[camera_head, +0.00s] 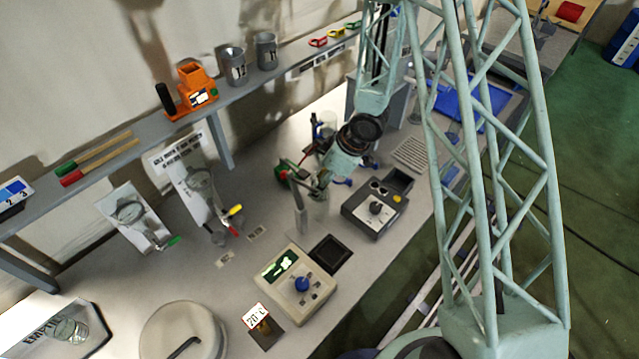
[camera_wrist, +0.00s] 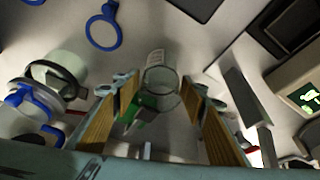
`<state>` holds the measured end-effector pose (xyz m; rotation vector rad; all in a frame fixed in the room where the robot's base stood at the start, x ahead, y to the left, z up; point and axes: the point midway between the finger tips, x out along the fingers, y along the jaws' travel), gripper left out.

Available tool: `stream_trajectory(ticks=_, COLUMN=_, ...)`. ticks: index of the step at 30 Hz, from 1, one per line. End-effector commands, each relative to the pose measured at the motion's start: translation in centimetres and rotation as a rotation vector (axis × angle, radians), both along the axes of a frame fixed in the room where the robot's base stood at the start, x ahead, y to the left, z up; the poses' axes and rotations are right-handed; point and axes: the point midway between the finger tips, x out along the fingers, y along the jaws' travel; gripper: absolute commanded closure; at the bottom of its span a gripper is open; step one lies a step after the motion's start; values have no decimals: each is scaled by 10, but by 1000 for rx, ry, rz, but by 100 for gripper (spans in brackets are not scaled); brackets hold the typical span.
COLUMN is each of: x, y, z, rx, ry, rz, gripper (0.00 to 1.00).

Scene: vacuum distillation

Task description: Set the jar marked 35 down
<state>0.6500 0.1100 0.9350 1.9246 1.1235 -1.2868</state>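A clear glass jar (camera_wrist: 162,88) with a pale label stands between the two fingers of my gripper (camera_wrist: 160,92) in the wrist view. The fingers have wood-coloured inner pads and are spread about as wide as the jar. I cannot tell whether both pads touch it. In the head view my gripper (camera_head: 308,200) points down low over the bench, left of the control box, with faint clear glass (camera_head: 318,213) at its fingers. The number on the jar is not readable, and I cannot tell whether its base touches the bench.
A balance with a green display (camera_head: 296,283) and a dark square pad (camera_head: 331,255) lie in front. A grey control box (camera_head: 374,212) is to the right. Glassware with blue clamps (camera_wrist: 35,105) stands close on the left in the wrist view. A shelf (camera_head: 150,135) runs along the wall.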

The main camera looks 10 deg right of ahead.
Motion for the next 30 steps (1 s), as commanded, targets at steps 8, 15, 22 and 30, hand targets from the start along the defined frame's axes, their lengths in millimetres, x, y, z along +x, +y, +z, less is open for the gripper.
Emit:
stream_trajectory(ticks=8, x=0, y=0, z=0, rx=0, ry=0, rz=0, gripper=57)
stream_trajectory(ticks=15, x=0, y=0, z=4, rx=0, ry=0, rz=0, gripper=57)
stream_trajectory(ticks=22, x=-2, y=-5, z=17, rx=1, ry=0, rz=0, gripper=57)
stream_trajectory(ticks=30, x=-7, y=-14, z=45, rx=0, ry=-2, rz=1, gripper=57)
